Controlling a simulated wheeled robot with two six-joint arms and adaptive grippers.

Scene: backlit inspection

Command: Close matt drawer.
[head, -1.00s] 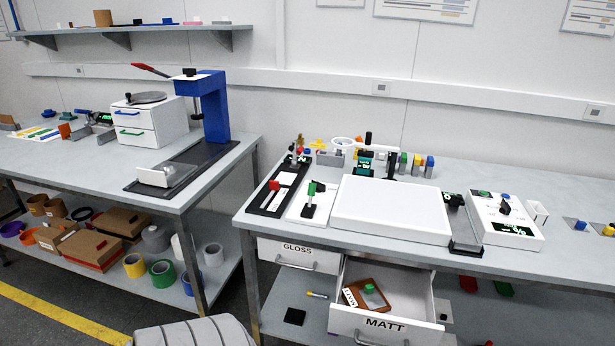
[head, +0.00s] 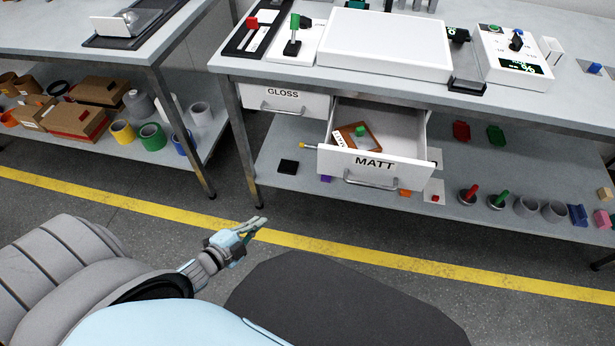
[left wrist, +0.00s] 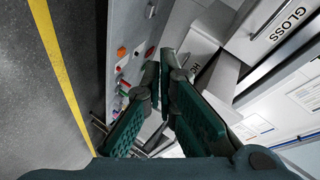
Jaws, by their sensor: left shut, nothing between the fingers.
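The MATT drawer (head: 374,163) is pulled out under the right-hand bench in the head view. It has a white front with a bar handle (head: 372,181) and holds a small brown tray (head: 357,136) with a green-topped item. My left gripper (head: 262,222) is shut and empty, low in front of the bench, left of and apart from the drawer. In the left wrist view its dark green fingers (left wrist: 162,62) point toward the bench, and the drawer's front is partly hidden behind them. My right gripper is in neither view.
The GLOSS drawer (head: 284,100), left of the MATT drawer, is closed. A lower shelf (head: 464,180) below holds several small items. A bench leg (head: 240,150) stands at left. The floor with its yellow line (head: 320,245) is clear before the bench.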

